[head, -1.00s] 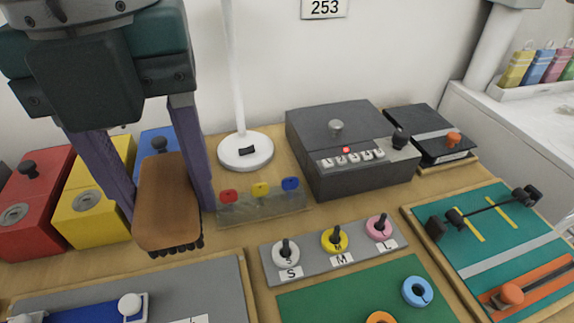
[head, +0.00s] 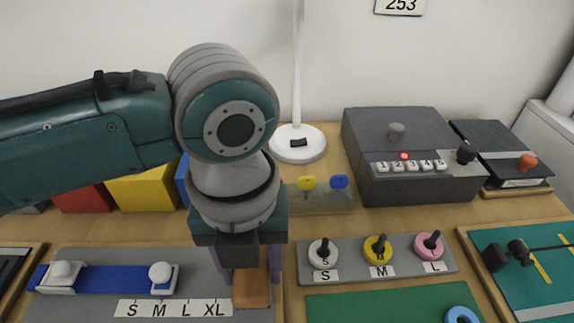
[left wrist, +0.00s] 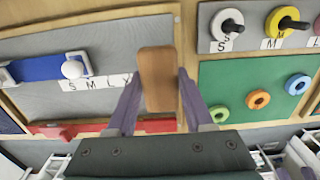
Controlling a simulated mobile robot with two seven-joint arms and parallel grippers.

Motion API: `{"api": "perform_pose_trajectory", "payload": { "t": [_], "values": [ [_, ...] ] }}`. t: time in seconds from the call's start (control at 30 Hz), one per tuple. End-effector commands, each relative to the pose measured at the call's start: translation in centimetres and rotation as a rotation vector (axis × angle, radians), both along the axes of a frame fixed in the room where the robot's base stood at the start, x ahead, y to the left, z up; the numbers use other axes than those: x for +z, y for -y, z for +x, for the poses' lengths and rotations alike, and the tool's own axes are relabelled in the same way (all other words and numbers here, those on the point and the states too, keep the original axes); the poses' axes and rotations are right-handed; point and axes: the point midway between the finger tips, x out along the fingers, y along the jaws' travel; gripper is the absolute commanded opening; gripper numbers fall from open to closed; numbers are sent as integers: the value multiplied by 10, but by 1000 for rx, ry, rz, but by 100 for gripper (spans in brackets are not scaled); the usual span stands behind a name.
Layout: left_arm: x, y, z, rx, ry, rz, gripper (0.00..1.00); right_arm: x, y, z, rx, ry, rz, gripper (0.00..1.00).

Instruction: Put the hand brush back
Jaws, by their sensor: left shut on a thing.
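The hand brush (head: 252,291) has a brown wooden back. My left gripper (head: 249,272) is shut on it, with a purple finger on each side. In the head view the brush is in front of the right edge of the grey size board (head: 100,262). The left wrist view shows the brush back (left wrist: 157,80) upright in the picture between the fingertips (left wrist: 156,82). Its bristles are hidden, and I cannot tell whether it touches the board. My right gripper is in neither current view.
A rack of S, M and L rings (head: 345,280) and a green board (head: 390,306) lie to the right. A grey button box (head: 375,135) and a lamp base (head: 312,150) stand behind. Yellow (head: 145,190) and red bins are behind my left arm.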

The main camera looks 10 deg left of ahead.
Motion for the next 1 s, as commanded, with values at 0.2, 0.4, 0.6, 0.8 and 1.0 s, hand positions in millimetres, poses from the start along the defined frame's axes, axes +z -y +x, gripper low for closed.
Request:
{"api": "perform_pose_trajectory", "payload": {
  "t": [0.2,0.4,0.6,0.8,1.0],
  "values": [
    [-26,0,0,0,0,0,8,-7,1,0,1,-1,-3,50],
    [-25,0,0,0,0,-1,8,-6,2,0,4,0,-8,50],
    [-28,0,0,0,0,0,57,-8,3,0,4,-1,-9,50],
    [-28,0,0,0,-1,0,79,-8,3,0,4,0,-9,50],
    [-28,0,0,0,-1,-1,82,-8,2,0,4,0,-8,50]
  ]
}}
